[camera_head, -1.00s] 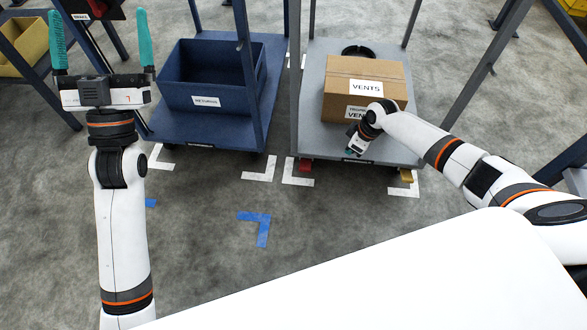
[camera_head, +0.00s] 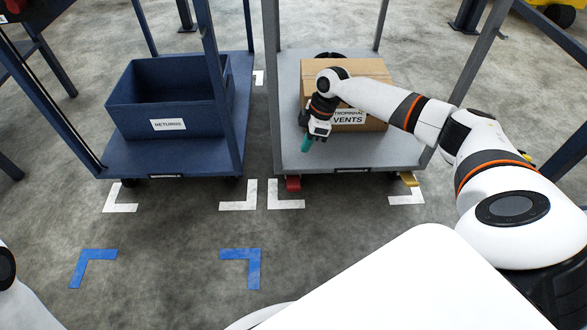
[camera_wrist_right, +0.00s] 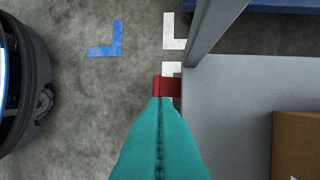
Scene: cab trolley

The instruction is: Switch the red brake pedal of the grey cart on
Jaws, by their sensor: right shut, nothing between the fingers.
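The grey cart (camera_head: 350,153) stands right of centre in the head view. Its red brake pedal (camera_head: 293,184) sticks out low at the front left corner, just above the floor. In the right wrist view the red pedal (camera_wrist_right: 167,87) shows just beyond my fingertips. My right gripper (camera_head: 306,146) is shut and empty, with teal fingers pointing down over the front left part of the cart's deck. In the wrist view its closed fingers (camera_wrist_right: 160,105) overlap the pedal's near edge in the picture; I cannot tell whether they touch. My left gripper is out of view.
A cardboard box labelled VENTS (camera_head: 375,75) sits on the grey cart. A yellow pedal (camera_head: 409,179) is at the cart's front right. A blue cart (camera_head: 205,150) with a blue bin (camera_head: 125,115) stands left. White and blue tape corners mark open floor in front.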

